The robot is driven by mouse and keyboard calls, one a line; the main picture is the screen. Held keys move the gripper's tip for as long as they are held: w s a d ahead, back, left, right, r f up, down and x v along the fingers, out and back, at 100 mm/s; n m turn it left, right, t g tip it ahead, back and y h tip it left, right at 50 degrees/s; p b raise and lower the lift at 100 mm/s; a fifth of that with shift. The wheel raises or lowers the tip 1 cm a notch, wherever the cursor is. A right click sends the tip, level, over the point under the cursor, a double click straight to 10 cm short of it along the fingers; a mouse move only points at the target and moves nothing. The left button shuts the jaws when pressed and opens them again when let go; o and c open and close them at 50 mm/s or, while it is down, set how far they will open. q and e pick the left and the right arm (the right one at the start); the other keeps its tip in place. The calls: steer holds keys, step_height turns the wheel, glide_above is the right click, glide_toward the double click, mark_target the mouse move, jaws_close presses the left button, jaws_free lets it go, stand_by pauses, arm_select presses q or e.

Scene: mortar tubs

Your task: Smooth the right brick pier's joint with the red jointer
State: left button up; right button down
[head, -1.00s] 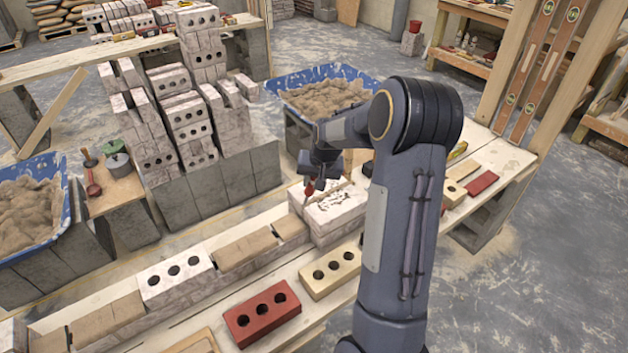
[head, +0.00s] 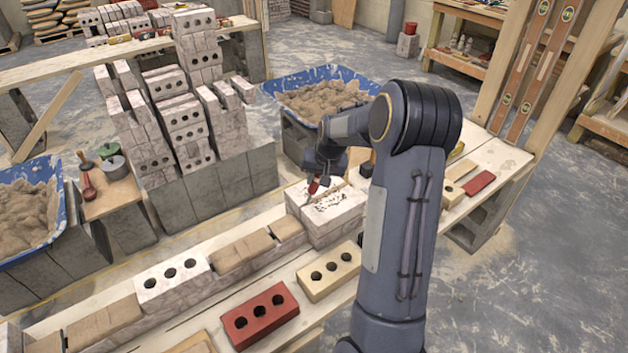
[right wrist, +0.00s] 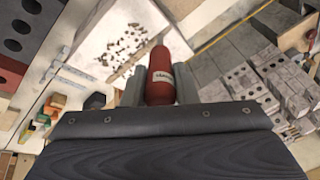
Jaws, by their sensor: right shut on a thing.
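The right brick pier (head: 335,225) is a low block of pale bricks on the plank, its top speckled with dark marks. My right gripper (head: 320,178) is above the pier's far left part, shut on the red jointer (head: 314,187). The jointer's thin end points down toward the pier top; I cannot tell whether it touches. In the right wrist view the jointer's red handle (right wrist: 161,78) sits between the fingers, with the pale speckled pier top (right wrist: 125,42) beyond it. My left gripper is not in view.
A red brick (head: 260,315) and a cream brick (head: 330,270) lie in front of the pier. A white holed brick (head: 172,285) is to the left. A blue mortar tub (head: 345,75) and stacked bricks (head: 180,115) stand behind. A wooden post stands at right.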

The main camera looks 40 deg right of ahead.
steer(key=shift+s+d, duration=0.9)
steer(key=shift+d, duration=7.1)
steer(key=a+r+p, duration=0.3)
steer(key=r, duration=0.3)
steer(key=shift+w+a, duration=0.25)
steer(key=shift+a, duration=0.1)
steer(key=shift+f, duration=0.1)
